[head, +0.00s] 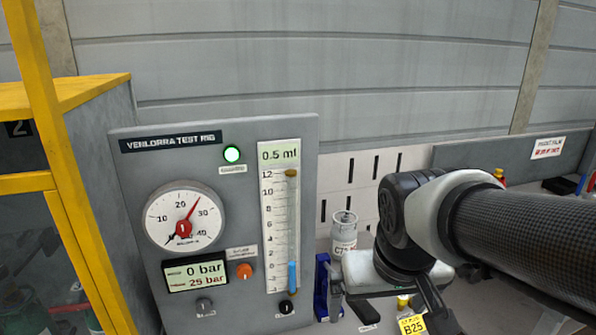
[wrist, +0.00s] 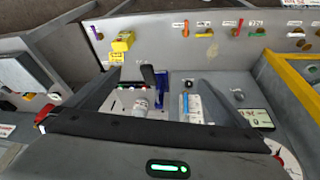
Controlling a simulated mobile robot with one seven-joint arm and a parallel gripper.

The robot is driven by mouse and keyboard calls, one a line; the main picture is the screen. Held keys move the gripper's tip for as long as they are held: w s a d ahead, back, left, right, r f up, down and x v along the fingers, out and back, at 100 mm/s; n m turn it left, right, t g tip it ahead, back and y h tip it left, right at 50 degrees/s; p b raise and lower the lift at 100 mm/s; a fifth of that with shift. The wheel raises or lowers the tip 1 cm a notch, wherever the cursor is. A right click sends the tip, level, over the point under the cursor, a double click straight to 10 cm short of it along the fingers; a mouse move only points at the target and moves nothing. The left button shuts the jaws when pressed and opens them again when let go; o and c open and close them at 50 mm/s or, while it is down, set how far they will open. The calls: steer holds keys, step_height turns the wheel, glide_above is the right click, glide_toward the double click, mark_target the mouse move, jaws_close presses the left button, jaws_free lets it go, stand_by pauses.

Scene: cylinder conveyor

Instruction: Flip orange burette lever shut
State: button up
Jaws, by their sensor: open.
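The grey test rig (head: 135,215) stands at the left of the head view. Its burette (head: 292,225) holds blue liquid near the bottom, and the display above reads 0.5 ml. A round orange knob (head: 243,271) sits on the panel left of the burette; a black knob (head: 286,307) is below the burette. In the wrist view a small orange lever (wrist: 186,28) shows on the far wall among other coloured ones. I cannot tell which orange part is the burette lever, or its position. My gripper (wrist: 160,78) is open, its fingers apart, and touches none of these.
Yellow tags, one reading B25 (head: 411,325), are near my arm. A yellow frame (head: 60,160) borders the left. The space in front of the rig panel looks clear.

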steer(key=s+d+r+t, duration=0.1)
steer(key=s+r, duration=0.3)
steer(key=s, duration=0.1)
steer(key=shift+d+m, duration=0.2)
steer(key=shift+m, duration=0.1)
